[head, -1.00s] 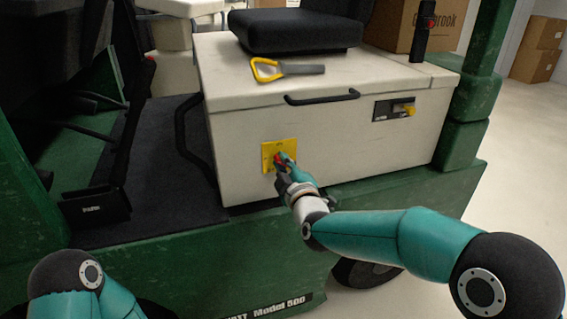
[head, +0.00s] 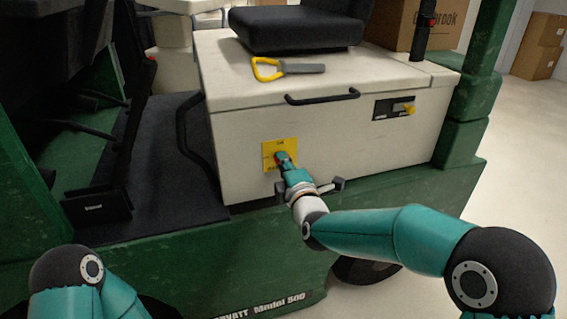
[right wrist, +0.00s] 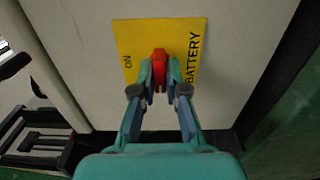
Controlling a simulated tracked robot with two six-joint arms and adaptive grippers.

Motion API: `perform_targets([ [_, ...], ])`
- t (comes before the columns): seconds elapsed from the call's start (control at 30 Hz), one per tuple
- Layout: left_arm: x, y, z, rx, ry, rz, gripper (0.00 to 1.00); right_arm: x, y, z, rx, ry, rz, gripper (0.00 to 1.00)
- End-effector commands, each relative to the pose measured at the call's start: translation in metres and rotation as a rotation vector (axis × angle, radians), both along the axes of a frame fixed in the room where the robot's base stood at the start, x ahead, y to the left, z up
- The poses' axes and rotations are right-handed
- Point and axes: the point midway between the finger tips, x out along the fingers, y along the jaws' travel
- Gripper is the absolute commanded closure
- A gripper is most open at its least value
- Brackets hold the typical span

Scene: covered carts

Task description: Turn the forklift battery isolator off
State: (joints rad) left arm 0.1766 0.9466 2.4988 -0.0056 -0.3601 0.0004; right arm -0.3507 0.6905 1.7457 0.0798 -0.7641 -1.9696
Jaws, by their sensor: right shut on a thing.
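The isolator's yellow plate (head: 270,148) is on the white battery cover's side, at the middle of the head view. In the right wrist view the plate (right wrist: 205,30) appears turned sideways, with ON at its left and BATTERY at its right. The red isolator handle (right wrist: 159,60) stands between my right gripper's fingertips (right wrist: 159,80), which touch it on both sides. It points upright in that view, across the line from ON to BATTERY. In the head view my right gripper (head: 283,160) mostly hides the handle. My left gripper is out of view; only part of that arm shows.
The white battery cover (head: 350,150) carries a black handle (head: 322,97), a yellow-handled tool (head: 287,68) and a black seat (head: 296,30). A small black panel with a yellow knob (head: 404,109) is to the right. Cardboard boxes (head: 538,45) stand behind on the floor.

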Motion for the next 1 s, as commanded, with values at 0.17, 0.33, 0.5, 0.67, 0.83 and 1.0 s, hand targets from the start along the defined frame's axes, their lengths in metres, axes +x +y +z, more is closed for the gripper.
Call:
perform_targets([
  [0.17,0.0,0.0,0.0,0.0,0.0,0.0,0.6,-0.001,0.003,-0.006,-0.01,0.011,0.007,1.0],
  [0.33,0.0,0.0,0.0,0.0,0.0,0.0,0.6,-0.002,0.003,-0.006,-0.01,0.012,0.008,0.86],
  [0.5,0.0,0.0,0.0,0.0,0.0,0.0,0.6,-0.001,0.003,-0.005,-0.008,0.009,0.007,0.62],
  [0.67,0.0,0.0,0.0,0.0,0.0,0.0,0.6,-0.001,0.002,-0.003,-0.006,0.005,0.005,0.62],
  [0.83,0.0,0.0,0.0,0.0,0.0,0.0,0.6,-0.002,0.001,-0.002,-0.004,0.004,0.003,0.62],
  [1.0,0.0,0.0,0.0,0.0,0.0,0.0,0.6,-0.014,-0.003,-0.001,-0.004,0.004,0.003,0.62],
])
